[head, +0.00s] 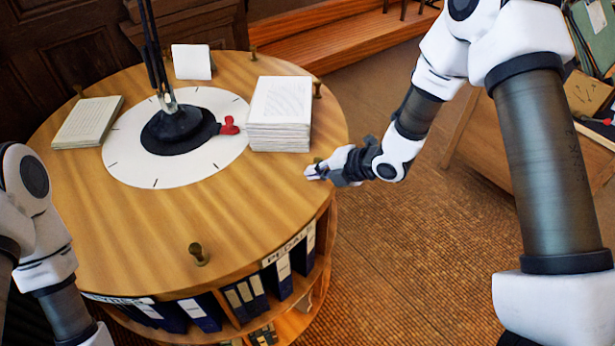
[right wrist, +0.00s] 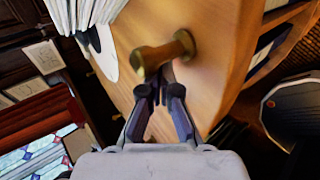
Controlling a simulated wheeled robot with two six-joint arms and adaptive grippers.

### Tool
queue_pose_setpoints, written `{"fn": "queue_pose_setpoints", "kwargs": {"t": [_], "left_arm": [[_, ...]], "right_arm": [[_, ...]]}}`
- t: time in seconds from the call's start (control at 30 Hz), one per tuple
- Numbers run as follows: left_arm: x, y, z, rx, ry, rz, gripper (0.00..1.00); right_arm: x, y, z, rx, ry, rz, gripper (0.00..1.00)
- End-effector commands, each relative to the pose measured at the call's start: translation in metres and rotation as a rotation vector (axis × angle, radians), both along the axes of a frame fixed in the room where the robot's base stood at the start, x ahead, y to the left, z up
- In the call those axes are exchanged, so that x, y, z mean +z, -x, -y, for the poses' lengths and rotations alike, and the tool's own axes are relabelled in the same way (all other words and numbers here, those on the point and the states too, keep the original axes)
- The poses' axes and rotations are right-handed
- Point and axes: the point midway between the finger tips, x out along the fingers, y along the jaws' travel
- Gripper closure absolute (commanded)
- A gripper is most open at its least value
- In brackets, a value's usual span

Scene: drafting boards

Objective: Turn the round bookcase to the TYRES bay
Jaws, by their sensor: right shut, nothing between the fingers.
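The round wooden bookcase (head: 255,205) fills the left and middle of the head view. Brass knobs stand around its top, one at the front (head: 198,254). A bay sign on its side reads PEDALS (head: 288,246); another sign at the lower left (head: 118,299) is unreadable, and I see no TYRES sign. My right gripper (head: 312,172) is shut and empty at the right rim, beside a brass knob. In the right wrist view its fingertips (right wrist: 163,88) are close to that knob (right wrist: 160,55); contact is unclear. My left gripper is out of view.
A wooden table (head: 500,150) stands at right; carpet between is clear.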

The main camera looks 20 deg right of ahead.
Motion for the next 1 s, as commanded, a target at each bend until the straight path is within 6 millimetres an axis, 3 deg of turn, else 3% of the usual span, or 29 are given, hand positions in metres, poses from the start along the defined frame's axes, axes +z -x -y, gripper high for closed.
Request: {"fn": "queue_pose_setpoints", "kwargs": {"t": [0.37,0.8,1.0], "left_arm": [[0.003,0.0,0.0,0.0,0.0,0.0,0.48],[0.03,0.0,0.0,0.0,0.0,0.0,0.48],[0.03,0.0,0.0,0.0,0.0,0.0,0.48]], "right_arm": [[0.0,-0.003,0.003,0.008,0.001,-0.001,1.0],[0.002,-0.041,0.037,0.066,0.001,0.001,1.0],[-0.001,-0.045,0.04,0.073,0.002,-0.001,1.0]]}}
